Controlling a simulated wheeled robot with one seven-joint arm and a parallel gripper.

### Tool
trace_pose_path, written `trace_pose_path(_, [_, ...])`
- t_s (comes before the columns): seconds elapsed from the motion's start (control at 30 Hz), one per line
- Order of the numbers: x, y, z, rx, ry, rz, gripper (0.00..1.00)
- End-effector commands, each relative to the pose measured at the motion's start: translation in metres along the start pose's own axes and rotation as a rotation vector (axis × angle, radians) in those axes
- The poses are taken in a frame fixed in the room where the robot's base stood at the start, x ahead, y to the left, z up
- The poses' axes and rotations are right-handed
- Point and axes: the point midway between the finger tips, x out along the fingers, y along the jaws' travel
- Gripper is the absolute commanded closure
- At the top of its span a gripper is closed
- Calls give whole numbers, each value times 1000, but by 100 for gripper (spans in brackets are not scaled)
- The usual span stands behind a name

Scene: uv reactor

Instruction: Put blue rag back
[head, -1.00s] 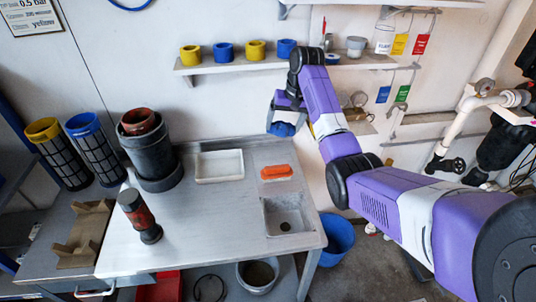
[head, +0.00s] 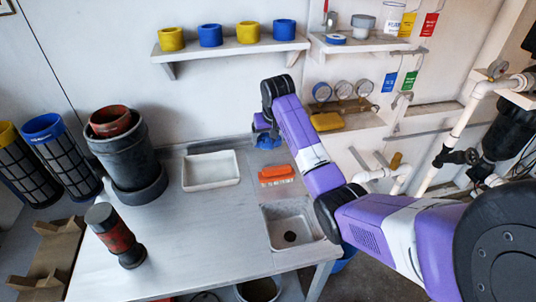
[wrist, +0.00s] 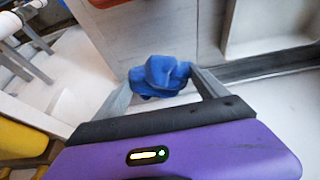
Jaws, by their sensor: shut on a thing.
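The blue rag (head: 268,142) is crumpled and hangs from my gripper (head: 266,138) at the back of the bench, just behind the orange brush (head: 277,174). In the head view my wrist hides part of the gripper. In the wrist view my gripper (wrist: 162,84) is shut on the rag (wrist: 158,77), which bunches up between the two grey fingers. Whether the rag touches the bench or the wall behind it, I cannot tell.
The bench (head: 200,240) holds a white tray (head: 211,171), a sink (head: 293,225), dark cylinders (head: 125,150) and a red-black tool (head: 115,235). A yellow thing (head: 327,121) lies on a low ledge right of my gripper, below gauges (head: 342,91). White pipes stand farther right.

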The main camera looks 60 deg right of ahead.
Motion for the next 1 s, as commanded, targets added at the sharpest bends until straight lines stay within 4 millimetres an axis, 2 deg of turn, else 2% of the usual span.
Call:
trace_pose_path(0.1, [17, 0, 7, 0, -1, 0, 50])
trace_pose_path(0.33, [32, 0, 14, -1, -2, 0, 50])
trace_pose_path(0.53, [56, 0, 24, -1, -2, 0, 50])
trace_pose_path(0.77, [59, -1, 25, -1, 1, -1, 50])
trace_pose_path(0.8, [59, -1, 25, -1, 0, -1, 9])
trace_pose_path(0.87, [59, -1, 25, -1, 0, -1, 0])
trace_pose_path(1.0, [59, -1, 25, -1, 0, -1, 0])
